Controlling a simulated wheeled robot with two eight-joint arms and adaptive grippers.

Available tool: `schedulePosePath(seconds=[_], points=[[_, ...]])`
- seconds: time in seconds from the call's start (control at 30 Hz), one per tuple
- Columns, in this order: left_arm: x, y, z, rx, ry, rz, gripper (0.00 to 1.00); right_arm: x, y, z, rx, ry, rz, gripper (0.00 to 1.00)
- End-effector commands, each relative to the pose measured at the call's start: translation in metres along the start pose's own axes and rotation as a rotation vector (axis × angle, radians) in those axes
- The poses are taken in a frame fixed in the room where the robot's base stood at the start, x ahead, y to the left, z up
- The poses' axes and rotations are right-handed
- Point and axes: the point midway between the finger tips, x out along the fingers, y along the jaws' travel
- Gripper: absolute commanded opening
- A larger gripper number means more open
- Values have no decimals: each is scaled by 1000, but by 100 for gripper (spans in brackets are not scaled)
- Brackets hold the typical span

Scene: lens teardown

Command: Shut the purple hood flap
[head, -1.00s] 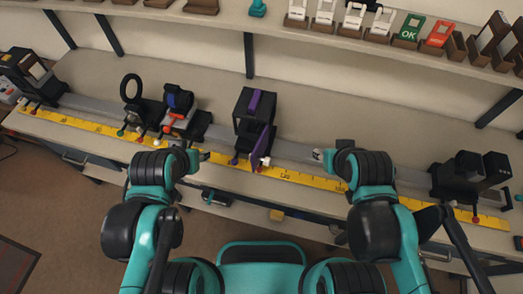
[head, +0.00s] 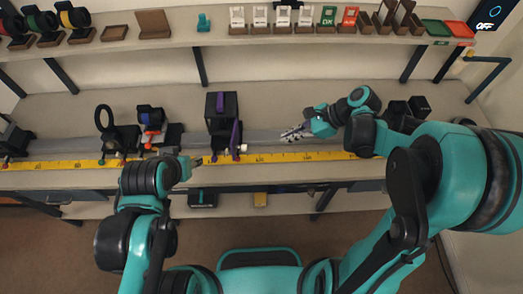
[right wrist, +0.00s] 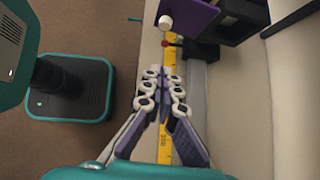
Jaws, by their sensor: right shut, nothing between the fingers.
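The black hood (head: 221,104) stands on the bench rail, left of centre in the head view. Its purple flap (head: 235,138) stands out from the hood's front, swung open. In the right wrist view the purple flap (right wrist: 190,17) is at the top, with a white knob (right wrist: 166,22) at its edge. My right gripper (head: 285,135) is shut and empty, to the right of the flap and apart from it. Its fingertips (right wrist: 162,76) point toward the knob in the right wrist view.
A yellow ruler (head: 270,158) runs along the bench front. Left of the hood stand a black ring holder (head: 106,120) and a blue-and-black lens holder (head: 150,118). Black blocks (head: 408,108) stand behind my right arm. A shelf (head: 170,43) with small items runs above.

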Motion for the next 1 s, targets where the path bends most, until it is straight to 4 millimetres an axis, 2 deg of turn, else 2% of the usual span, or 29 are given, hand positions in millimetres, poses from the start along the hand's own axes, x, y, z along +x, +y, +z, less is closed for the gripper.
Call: schedulePosePath(seconds=[0.13,0.27,0.7,0.8,1.0], points=[[-3,0,-2,0,0,0,42,3,-4,0,73,-36,19,0],[0,0,0,0,0,0,42,16,-3,0,79,-39,22,0],[17,0,12,0,0,0,42,105,-1,3,74,-37,22,0],[17,0,12,0,0,0,42,115,-2,17,74,-37,22,0],[18,0,12,0,0,0,42,126,-3,31,75,-37,20,0]])
